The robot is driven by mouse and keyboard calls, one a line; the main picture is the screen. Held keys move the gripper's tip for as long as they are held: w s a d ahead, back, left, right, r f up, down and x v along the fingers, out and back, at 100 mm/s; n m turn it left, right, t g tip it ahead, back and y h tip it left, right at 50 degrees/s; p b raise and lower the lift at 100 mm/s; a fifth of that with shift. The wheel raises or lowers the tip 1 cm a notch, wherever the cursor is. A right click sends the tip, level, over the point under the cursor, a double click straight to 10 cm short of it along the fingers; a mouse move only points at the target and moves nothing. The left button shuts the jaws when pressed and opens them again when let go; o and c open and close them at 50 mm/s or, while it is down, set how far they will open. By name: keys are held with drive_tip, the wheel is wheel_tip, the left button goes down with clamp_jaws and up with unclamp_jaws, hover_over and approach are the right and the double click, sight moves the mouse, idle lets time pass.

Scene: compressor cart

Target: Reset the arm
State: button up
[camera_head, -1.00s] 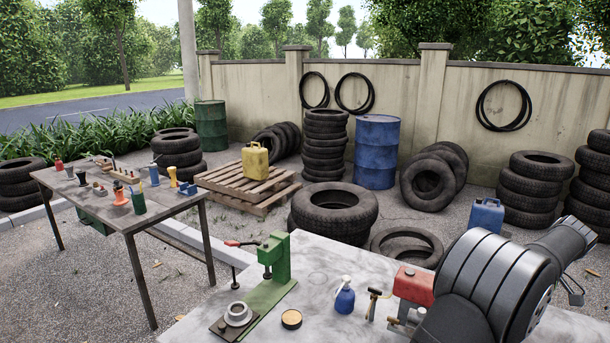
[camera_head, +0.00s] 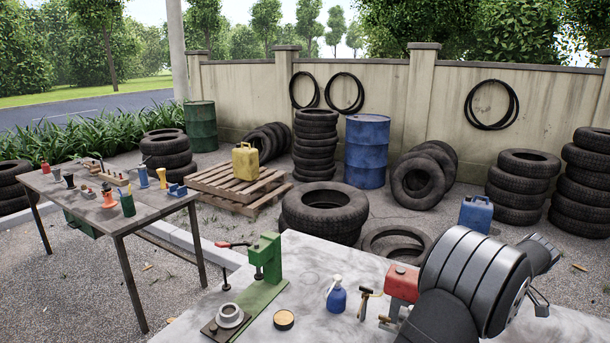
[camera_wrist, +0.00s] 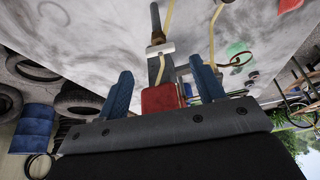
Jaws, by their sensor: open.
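My gripper (camera_wrist: 165,80) shows in the wrist view with its two blue fingers spread apart. A red block with a metal fitting (camera_wrist: 160,98) shows between the fingers in the picture; no contact with the fingers can be made out. In the head view my dark arm fills the lower right over the grey worktable (camera_head: 345,262), and the gripper itself cannot be clearly made out. A red part (camera_head: 403,281) stands on the table just left of the arm, partly hidden by it.
The worktable also holds a green press (camera_head: 268,260), a blue spray bottle (camera_head: 337,297), a small round tin (camera_head: 284,320) and a hammer-like tool (camera_head: 368,296). A second table (camera_head: 160,208) with several tools stands at left. Tyres, a blue drum (camera_head: 367,150) and a wall lie behind.

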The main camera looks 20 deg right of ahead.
drive_tip(key=x, duration=0.5)
drive_tip(key=shift+a+r+m+t+h, duration=0.1)
drive_tip(key=shift+m+t+h, duration=0.2)
drive_tip(key=shift+m, duration=0.7)
drive_tip(key=m+h, duration=0.1)
drive_tip(key=m, duration=0.3)
drive_tip(key=m+h, duration=0.1)
drive_tip(key=m, duration=0.1)
drive_tip(key=shift+s+a+t+h, duration=0.1)
drive_tip(key=shift+a+t+h, duration=0.15)
drive_tip(key=shift+t+h, duration=0.05)
drive_tip(key=m+h, duration=0.1)
drive_tip(key=m, duration=0.3)
drive_tip(key=shift+a, duration=0.15)
drive_tip(key=shift+a+m+g+h, duration=0.1)
drive_tip(key=shift+m+g+h, duration=0.6)
drive_tip(key=shift+m, duration=1.2)
drive_tip(key=shift+o, duration=0.5)
